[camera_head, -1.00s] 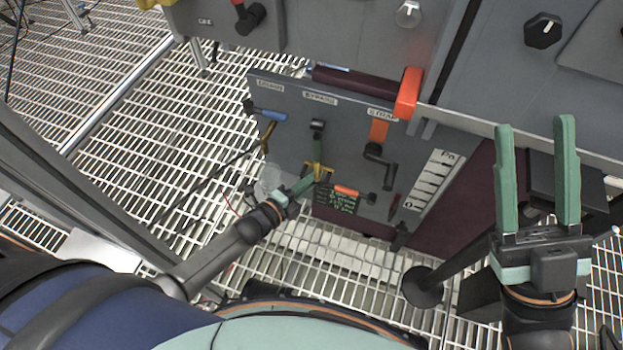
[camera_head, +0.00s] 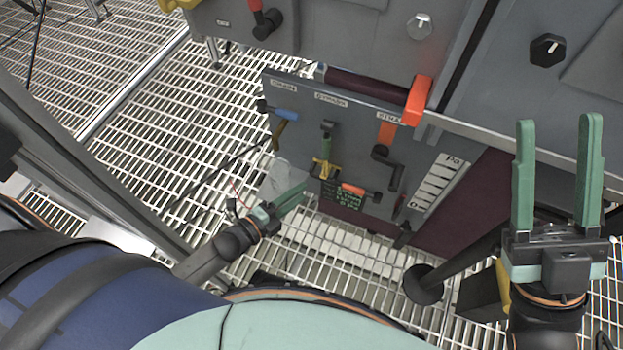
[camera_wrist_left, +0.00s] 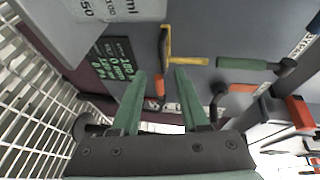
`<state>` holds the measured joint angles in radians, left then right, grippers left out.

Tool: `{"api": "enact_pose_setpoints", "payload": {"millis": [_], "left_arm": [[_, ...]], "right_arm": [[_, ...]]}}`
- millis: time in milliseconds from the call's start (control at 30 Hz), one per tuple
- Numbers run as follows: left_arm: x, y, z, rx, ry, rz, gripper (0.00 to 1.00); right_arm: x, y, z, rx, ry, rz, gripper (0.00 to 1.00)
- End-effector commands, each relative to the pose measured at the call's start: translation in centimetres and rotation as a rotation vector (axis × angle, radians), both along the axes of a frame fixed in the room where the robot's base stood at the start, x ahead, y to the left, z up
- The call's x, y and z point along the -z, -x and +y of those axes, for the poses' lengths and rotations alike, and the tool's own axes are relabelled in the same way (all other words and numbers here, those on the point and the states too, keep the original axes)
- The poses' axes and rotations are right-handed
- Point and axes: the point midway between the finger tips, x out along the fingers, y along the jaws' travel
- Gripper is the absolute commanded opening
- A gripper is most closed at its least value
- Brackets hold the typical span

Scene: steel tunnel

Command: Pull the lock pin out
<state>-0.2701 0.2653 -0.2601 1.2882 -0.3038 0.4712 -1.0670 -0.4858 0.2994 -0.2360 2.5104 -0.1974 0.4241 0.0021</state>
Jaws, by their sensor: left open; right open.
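A small yellow T-shaped piece (camera_head: 324,168), which looks like the lock pin, sits on the grey panel (camera_head: 352,130) just below a green-handled lever (camera_head: 327,145). In the left wrist view the yellow piece (camera_wrist_left: 188,60) lies ahead of the fingertips, apart from them. My left gripper (camera_head: 298,192) is open and empty, to the lower left of the yellow piece. Its two green fingers (camera_wrist_left: 158,82) stand apart in the wrist view. My right gripper (camera_head: 555,122) is open and empty, pointing up at the right of the head view.
A clear container (camera_head: 285,178) stands by the panel's left edge. A red-orange block (camera_head: 418,100) juts out above. Grating floor lies left.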

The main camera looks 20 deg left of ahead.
Motion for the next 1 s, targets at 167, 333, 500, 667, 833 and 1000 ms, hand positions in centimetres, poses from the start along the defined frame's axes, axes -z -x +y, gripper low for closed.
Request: {"api": "enact_pose_setpoints", "payload": {"millis": [167,333,500,667,833,1000], "left_arm": [[-0.7,2.7,1.2,0.000,-0.001,0.000,0.45],[-0.8,3.6,1.7,0.000,-0.001,0.000,0.45],[-0.7,3.7,1.8,0.000,-0.001,0.000,0.45],[-0.7,3.7,1.8,0.000,0.000,0.000,0.45],[-0.7,3.7,1.8,0.000,0.000,0.000,0.45],[-2.4,3.1,1.2,-0.001,0.048,-0.019,0.45]], "right_arm": [[-1.0,-0.1,-0.3,0.018,0.006,-0.006,0.50],[-1.1,-0.1,-0.3,0.023,0.013,-0.006,0.50],[-1.1,-0.1,-0.3,0.023,0.012,-0.005,0.50],[-1.0,-0.1,-0.3,0.021,0.011,-0.004,0.50],[-1.0,0.0,-0.2,0.020,0.011,-0.002,0.50],[-0.8,0.0,-0.1,0.015,0.010,0.004,0.50]]}}
